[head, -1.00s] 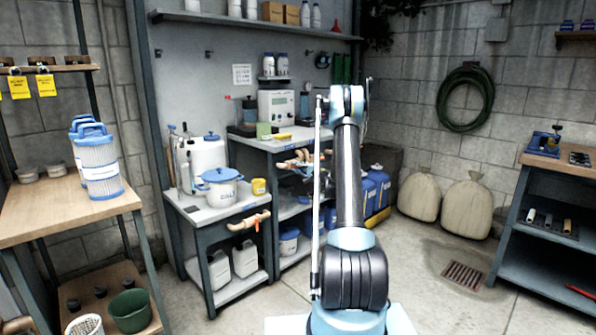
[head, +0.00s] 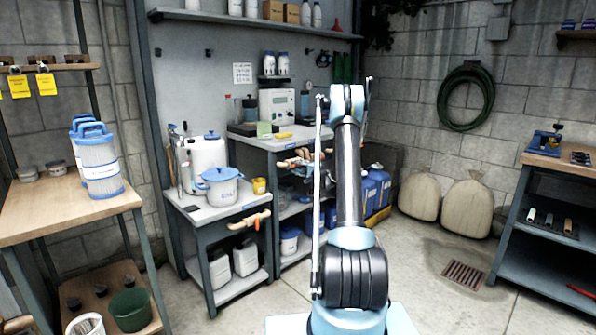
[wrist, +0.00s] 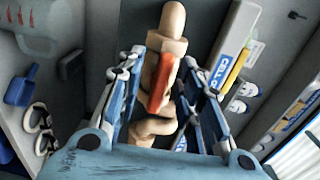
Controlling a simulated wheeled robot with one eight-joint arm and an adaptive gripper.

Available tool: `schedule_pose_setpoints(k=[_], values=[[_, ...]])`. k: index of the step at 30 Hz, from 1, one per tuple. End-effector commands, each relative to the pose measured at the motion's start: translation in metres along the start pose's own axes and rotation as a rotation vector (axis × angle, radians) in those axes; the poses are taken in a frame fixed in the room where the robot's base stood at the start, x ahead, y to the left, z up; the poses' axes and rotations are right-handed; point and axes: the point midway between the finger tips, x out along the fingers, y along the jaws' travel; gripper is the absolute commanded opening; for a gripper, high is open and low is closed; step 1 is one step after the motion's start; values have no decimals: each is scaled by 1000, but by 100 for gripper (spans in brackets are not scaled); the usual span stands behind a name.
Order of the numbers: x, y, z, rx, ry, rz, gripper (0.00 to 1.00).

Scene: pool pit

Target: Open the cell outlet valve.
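In the wrist view, a tan pipe valve (wrist: 172,22) with an orange-red lever (wrist: 161,84) lies between the fingers of my gripper (wrist: 163,60). The lever runs roughly along the pipe. The fingers stand apart on either side of it, with gaps showing; I cannot tell whether either touches it. In the head view, one tan valve (head: 293,162) is at the front of the taller bench, partly behind my arm. Another tan valve (head: 247,221) with an orange lever is on the front of the lower bench. My gripper is mostly hidden behind my arm there.
A white lidded pot (head: 219,190) and a yellow cup (head: 259,186) stand on the lower bench. Blue canisters (head: 378,187) are behind my arm. A wooden table (head: 40,215) with filter cartridges is at left, a shelf unit (head: 535,265) at right.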

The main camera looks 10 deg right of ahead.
Motion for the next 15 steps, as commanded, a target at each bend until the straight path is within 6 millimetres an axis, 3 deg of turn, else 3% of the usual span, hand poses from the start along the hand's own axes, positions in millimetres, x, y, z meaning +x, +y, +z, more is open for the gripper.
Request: schedule_pose_setpoints(k=[5,15], values=[[-14,0,-1,0,2,0,33],[-78,1,-1,0,3,1,33]])
